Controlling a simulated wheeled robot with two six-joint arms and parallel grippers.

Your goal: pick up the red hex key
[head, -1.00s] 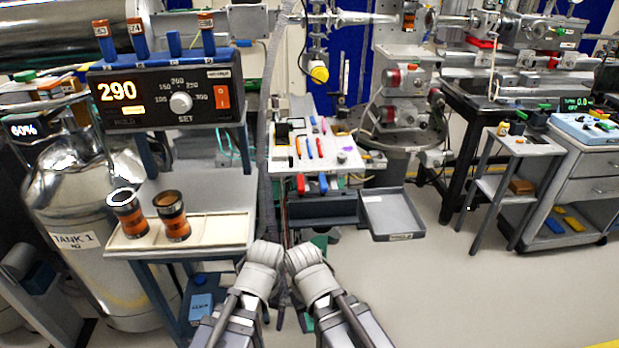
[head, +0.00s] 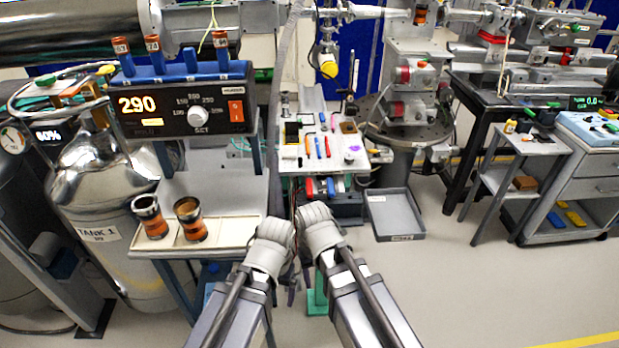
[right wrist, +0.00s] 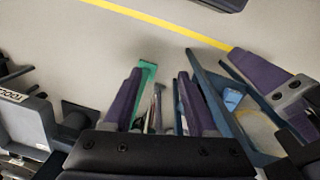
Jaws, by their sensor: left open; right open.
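A thin red tool (head: 327,147), which looks like the red hex key, lies on a white tool board (head: 291,163) in the middle of the head view. A blue tool (head: 318,148) lies just left of it. My left gripper (head: 272,245) and right gripper (head: 318,232) are side by side, nearer than the board and apart from it. Their fingers point down and are mostly hidden in the head view. In the right wrist view my right gripper (right wrist: 159,75) has its purple fingers spread over the floor, with no object between them.
A bench at left holds two copper-banded cups (head: 190,220) on a cream tray (head: 235,231), below a heater controller (head: 185,105). A grey open bin (head: 396,214) is right of the board's stand. A side table (head: 530,143) stands further right. Floor at lower right is clear.

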